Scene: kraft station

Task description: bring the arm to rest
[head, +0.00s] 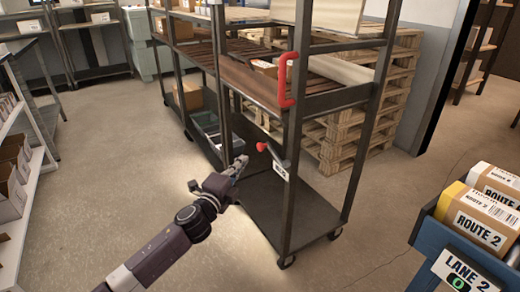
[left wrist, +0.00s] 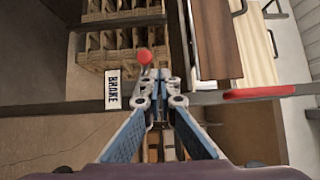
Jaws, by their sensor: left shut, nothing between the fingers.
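My left arm reaches in from the bottom left of the head view. Its gripper (head: 238,167) is shut and empty, in front of the lower part of a dark metal shelf cart (head: 290,190). In the left wrist view the gripper (left wrist: 158,78) has its fingertips together. A brake lever with a red knob (head: 262,146) sits on the cart just right of the fingertips. In the left wrist view the red knob (left wrist: 145,56) shows just beyond the tips, beside a BRAKE label (left wrist: 112,89). I cannot tell whether they touch. My right gripper is not in view.
The cart has a red handle (head: 288,80) above the lever. Wooden pallets (head: 375,100) stand behind it. A blue LANE 2 bin (head: 465,240) with ROUTE 2 boxes (head: 478,218) is at the right. White shelving (head: 22,175) stands at the left. The floor (head: 120,150) between is clear.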

